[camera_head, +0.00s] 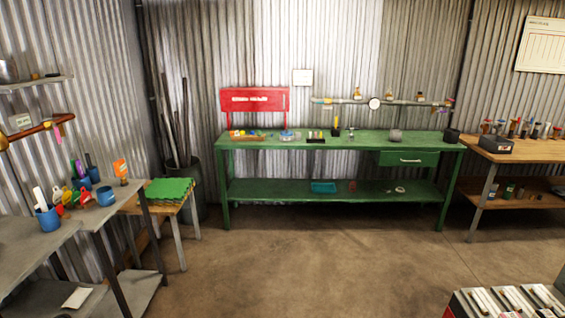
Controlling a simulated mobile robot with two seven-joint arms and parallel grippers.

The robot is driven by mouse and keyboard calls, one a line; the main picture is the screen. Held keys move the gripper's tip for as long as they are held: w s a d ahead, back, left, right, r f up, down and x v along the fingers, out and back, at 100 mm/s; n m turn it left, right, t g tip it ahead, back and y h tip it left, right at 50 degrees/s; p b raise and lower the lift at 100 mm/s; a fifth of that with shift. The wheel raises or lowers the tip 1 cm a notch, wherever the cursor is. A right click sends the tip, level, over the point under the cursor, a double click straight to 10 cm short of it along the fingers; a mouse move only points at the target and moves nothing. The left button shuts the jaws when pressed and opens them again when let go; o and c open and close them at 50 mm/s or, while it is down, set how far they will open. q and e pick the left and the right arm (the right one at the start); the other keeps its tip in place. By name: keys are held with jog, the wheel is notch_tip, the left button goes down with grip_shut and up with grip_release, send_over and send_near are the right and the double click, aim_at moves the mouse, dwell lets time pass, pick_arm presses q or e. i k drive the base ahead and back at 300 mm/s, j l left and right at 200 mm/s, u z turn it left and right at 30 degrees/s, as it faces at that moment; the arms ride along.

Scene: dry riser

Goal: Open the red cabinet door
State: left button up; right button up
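The red cabinet (254,100) is at the back wall, just above the left end of the green workbench. It is a wide, low red box with a pale strip of lettering across its front. Its front looks flat and shut, but it is too small to make out a handle or hinge. Neither of my grippers is in view, so nothing of mine is near or touching the cabinet.
The green workbench (340,192) stands below the cabinet, with small items along its top. A grey table (35,250) and a green-topped stool (170,190) are at left. A wooden bench (530,150) stands right. Open floor (300,270) lies before the workbench.

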aim_at(232, 99)
jog(key=i, duration=1.45)
jog(key=i+l+u, duration=0.1)
jog(key=i, duration=0.35)
jog(key=i+l+u, duration=0.15)
jog(key=i, duration=0.3)
jog(key=i+l+u, duration=0.1)
jog(key=i, duration=0.3)
jog(key=i+l+u, duration=0.15)
jog(key=i+l, duration=0.15)
jog(key=i, duration=0.15)
